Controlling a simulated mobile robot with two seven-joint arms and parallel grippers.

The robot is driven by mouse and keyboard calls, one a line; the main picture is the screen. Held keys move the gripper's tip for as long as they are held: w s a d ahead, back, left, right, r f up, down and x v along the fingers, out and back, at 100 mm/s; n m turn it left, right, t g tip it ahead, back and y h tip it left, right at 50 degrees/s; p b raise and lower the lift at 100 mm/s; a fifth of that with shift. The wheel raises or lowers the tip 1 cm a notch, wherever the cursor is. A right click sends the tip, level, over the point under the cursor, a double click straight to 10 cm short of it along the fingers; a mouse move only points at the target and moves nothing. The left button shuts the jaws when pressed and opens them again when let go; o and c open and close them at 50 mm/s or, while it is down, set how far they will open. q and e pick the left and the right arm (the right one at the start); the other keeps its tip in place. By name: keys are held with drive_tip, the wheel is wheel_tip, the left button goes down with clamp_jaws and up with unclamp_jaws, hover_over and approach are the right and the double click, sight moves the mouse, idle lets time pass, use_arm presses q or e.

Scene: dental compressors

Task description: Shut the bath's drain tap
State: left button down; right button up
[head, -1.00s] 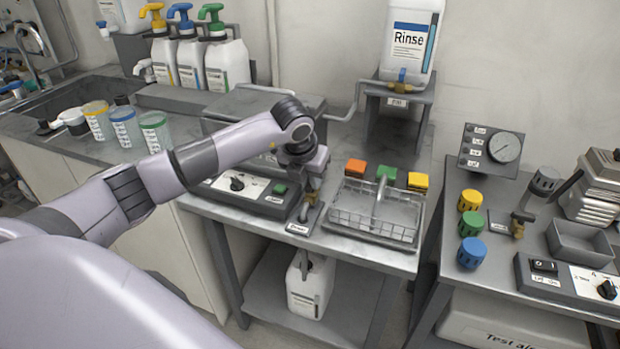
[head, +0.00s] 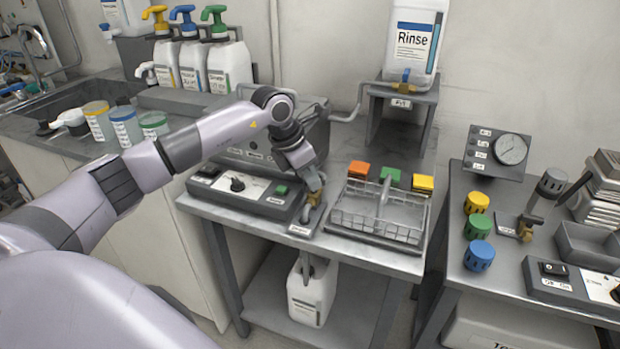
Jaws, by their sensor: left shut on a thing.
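The bath (head: 248,140) is the grey tank at the back of the middle table, partly hidden by my left arm. Its drain tap (head: 314,198) is a small brass tap on a dark base, to the right of the control panel, with a white label in front. My left gripper (head: 313,184) comes down on the tap at a slant and is shut on it. The fingers and wrist hide most of the handle, so its exact angle cannot be told. My right gripper is not in view.
A wire basket (head: 378,217) stands close to the right of the tap, with orange, green and yellow blocks behind it. The control panel (head: 240,190) lies to the left. A white canister (head: 311,290) stands on the shelf below. A Rinse container (head: 412,40) stands on a raised stand behind.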

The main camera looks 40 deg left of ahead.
use_arm(q)
drive_tip(key=shift+m, duration=0.3)
drive_tip(key=c, duration=1.1)
unclamp_jaws()
drive_tip(key=shift+v, duration=3.6)
drive_tip(key=shift+a, duration=0.1)
